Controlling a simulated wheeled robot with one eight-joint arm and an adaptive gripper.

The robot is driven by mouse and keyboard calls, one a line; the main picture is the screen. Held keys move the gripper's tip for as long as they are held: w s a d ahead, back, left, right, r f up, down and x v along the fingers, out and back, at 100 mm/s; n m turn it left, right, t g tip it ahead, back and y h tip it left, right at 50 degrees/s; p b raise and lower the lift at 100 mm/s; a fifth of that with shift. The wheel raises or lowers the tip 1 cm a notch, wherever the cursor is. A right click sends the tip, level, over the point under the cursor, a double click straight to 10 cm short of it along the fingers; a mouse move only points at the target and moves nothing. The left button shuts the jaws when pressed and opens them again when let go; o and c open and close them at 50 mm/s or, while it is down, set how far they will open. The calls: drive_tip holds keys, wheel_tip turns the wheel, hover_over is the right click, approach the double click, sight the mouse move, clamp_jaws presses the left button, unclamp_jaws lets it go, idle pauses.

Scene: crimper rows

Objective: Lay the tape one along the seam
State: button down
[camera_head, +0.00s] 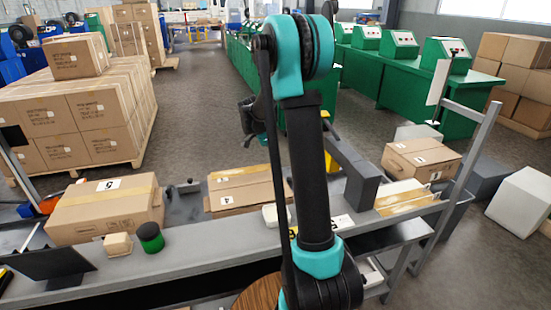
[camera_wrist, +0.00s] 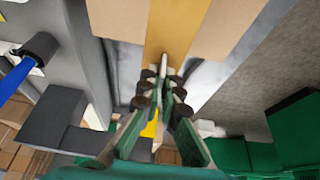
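An open view of the seam is in the wrist view, where a yellow-brown tape strip (camera_wrist: 178,25) runs along the top of a cardboard box (camera_wrist: 118,18). My gripper (camera_wrist: 163,72) points at that strip, its fingertips drawn together just in front of it. I see nothing clearly held between them, and contact with the strip cannot be told. In the head view my gripper (camera_head: 248,118) is small and dark, partly behind my arm. A box marked 1 (camera_head: 421,160) stands on the right of the bench.
A grey bench (camera_head: 200,250) crosses the front. A box marked 4 (camera_head: 240,190) and another taped box (camera_head: 105,215) stand there, with a green-black cylinder (camera_head: 150,236) and a small tan block (camera_head: 117,244). A grey post (camera_head: 470,150) rises at right.

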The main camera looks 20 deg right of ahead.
sight(279, 180)
drive_tip(key=shift+f, duration=3.5)
drive_tip(key=c, duration=1.6)
unclamp_jaws()
drive_tip(key=shift+c, duration=0.2)
drive_tip(key=v, duration=1.2)
